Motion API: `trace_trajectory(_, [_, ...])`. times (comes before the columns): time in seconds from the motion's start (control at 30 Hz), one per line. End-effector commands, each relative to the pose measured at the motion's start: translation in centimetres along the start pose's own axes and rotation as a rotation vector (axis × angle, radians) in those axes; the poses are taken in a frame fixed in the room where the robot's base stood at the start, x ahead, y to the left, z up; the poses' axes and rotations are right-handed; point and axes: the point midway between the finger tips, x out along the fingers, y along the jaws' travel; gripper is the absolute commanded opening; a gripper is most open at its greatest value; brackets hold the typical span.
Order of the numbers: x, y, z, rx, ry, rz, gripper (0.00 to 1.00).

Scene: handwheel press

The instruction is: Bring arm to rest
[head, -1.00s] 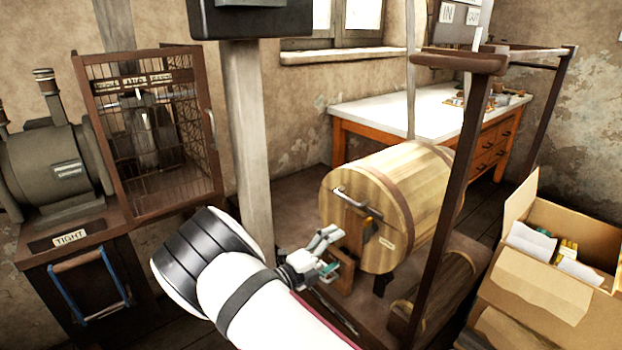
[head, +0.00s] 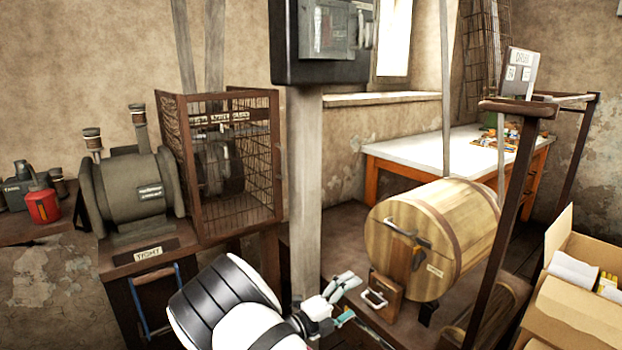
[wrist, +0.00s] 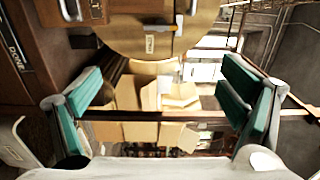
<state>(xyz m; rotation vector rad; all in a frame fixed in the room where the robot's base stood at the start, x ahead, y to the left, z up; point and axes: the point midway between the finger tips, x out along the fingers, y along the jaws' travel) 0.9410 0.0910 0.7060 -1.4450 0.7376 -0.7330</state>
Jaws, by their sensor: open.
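My gripper (head: 343,303) is at the lower middle of the head view, in front of and a little left of the wooden barrel. In the wrist view my gripper (wrist: 158,112) is open, its two green-padded fingers wide apart with nothing between them. The wooden barrel (head: 410,250) lies on its side with a metal handle (head: 408,235) on its round end face. A small wooden block with a metal handle (head: 385,298) stands below that face. The barrel's lower part also shows at the top of the wrist view (wrist: 140,20).
A wire cage (head: 230,165) and a grey motor (head: 135,190) stand at the left. A wooden post (head: 306,190) carries a dark box (head: 325,35). A dark upright frame (head: 497,220) is right of the barrel. Cardboard boxes (head: 575,310) stand lower right. A white-topped table (head: 430,150) is behind.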

Motion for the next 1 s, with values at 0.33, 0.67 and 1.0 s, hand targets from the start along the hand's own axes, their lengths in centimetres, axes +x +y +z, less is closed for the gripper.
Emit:
trace_trajectory(0.33, [1.3, -2.7, -2.3, 0.160, 0.109, 0.050, 0.90])
trace_trajectory(0.67, [2.9, -6.9, -6.8, 0.444, 0.308, 0.117, 0.90])
trace_trajectory(1.0, [3.3, -14.1, -16.6, 1.005, 0.727, 0.167, 0.90])
